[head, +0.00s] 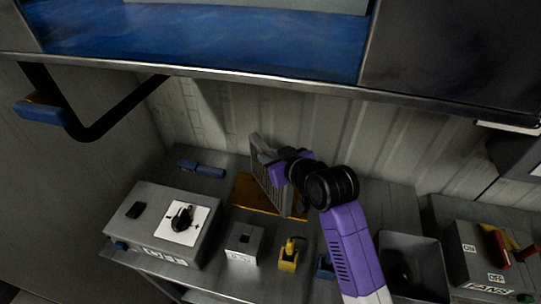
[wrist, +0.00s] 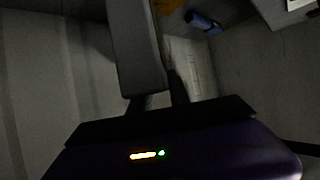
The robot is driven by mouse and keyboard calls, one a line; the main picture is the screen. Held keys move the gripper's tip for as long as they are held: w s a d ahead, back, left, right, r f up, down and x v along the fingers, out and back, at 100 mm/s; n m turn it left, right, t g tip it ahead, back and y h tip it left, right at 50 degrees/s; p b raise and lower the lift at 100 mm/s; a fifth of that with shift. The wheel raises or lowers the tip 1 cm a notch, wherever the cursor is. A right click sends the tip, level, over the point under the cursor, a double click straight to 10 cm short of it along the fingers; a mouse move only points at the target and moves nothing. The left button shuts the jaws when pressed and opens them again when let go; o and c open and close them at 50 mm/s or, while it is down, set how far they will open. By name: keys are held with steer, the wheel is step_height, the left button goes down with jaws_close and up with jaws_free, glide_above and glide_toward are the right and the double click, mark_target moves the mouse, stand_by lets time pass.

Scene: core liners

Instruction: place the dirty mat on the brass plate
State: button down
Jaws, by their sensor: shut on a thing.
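The dirty mat (head: 268,182) is a grey, thin, ribbed panel, standing on edge and tilted above the brass plate (head: 246,194). My gripper (head: 266,154) is shut on the mat near its upper edge. The brass plate lies flat on the grey bench and the mat hides part of it. I cannot tell whether the mat's lower edge touches the plate. In the wrist view the mat (wrist: 136,50) shows as a grey slab between the dark fingers (wrist: 158,102), and a sliver of brass shows at the top.
A control box with a black knob (head: 183,217) stands left of the plate. A blue object (head: 201,168) lies behind it. A small grey box (head: 243,241) and a yellow connector (head: 289,254) sit in front. A grey bin (head: 410,258) is at right. A shelf edge (head: 270,82) overhangs above.

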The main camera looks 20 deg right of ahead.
steer(key=c, duration=1.2)
jaws_free()
steer(key=shift+f, duration=0.1)
steer(key=shift+c, duration=0.2)
steer(key=shift+s+r, duration=0.1)
steer(key=shift+r, duration=0.1)
steer(key=v, duration=1.1)
steer(key=shift+s+r+b, duration=0.15)
steer(key=shift+s+b, duration=0.2)
steer(key=shift+b, duration=0.1)
